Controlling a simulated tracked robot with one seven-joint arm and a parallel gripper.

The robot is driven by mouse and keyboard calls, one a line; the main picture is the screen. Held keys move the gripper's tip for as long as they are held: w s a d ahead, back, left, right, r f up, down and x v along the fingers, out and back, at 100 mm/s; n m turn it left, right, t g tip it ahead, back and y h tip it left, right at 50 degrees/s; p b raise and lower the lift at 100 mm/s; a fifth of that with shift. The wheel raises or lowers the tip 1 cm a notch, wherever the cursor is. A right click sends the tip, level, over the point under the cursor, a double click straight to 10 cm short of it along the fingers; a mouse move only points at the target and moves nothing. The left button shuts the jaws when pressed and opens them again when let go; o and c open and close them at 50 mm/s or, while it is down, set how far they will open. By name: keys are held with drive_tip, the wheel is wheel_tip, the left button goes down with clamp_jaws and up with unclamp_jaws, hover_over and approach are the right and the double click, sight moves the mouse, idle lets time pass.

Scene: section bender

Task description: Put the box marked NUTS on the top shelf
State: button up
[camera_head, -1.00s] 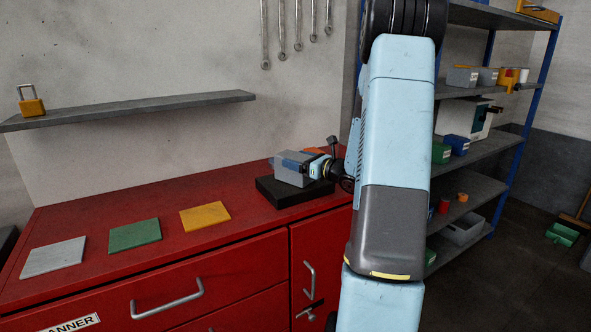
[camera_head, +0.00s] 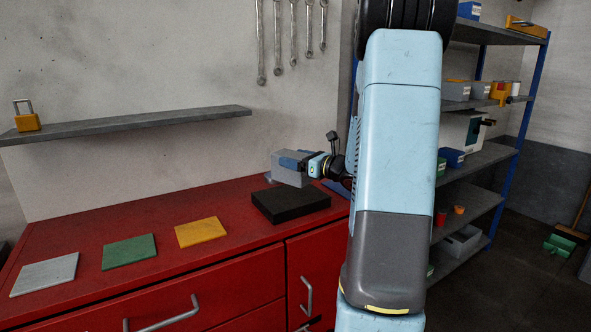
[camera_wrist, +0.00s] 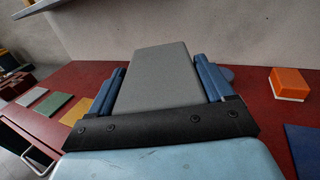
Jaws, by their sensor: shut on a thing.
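My gripper (camera_head: 303,163) is shut on a grey box (camera_head: 285,173) and holds it above the red cabinet top, just over the back of a black block (camera_head: 292,206). In the wrist view the grey box (camera_wrist: 158,75) sits between my two blue fingers (camera_wrist: 160,88). No marking can be read on it, so I cannot tell whether it says NUTS. The rack at the right has a grey top shelf (camera_head: 497,34), partly hidden by my arm. A blue box (camera_head: 469,10) and a yellow-orange item (camera_head: 526,27) are on it.
Silver, green and yellow plates lie on the red cabinet (camera_head: 150,225). A grey wall shelf (camera_head: 150,122) holds a padlock (camera_head: 26,121). Wrenches (camera_head: 292,40) hang on the wall. An orange box (camera_wrist: 289,84) stands right of my gripper. Lower rack shelves hold several boxes.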

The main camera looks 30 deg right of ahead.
sight(297, 157)
drive_tip(key=s+r, duration=0.2)
drive_tip(key=r, duration=0.1)
drive_tip(key=shift+s+a, duration=0.15)
drive_tip(key=shift+a, duration=0.25)
drive_tip(key=s+a+r, duration=0.2)
drive_tip(key=s+r, duration=0.1)
drive_tip(key=s, duration=0.5)
drive_tip(key=shift+s+a+r, duration=0.15)
drive_tip(key=shift+a+r, duration=0.15)
drive_tip(key=shift+d, duration=0.1)
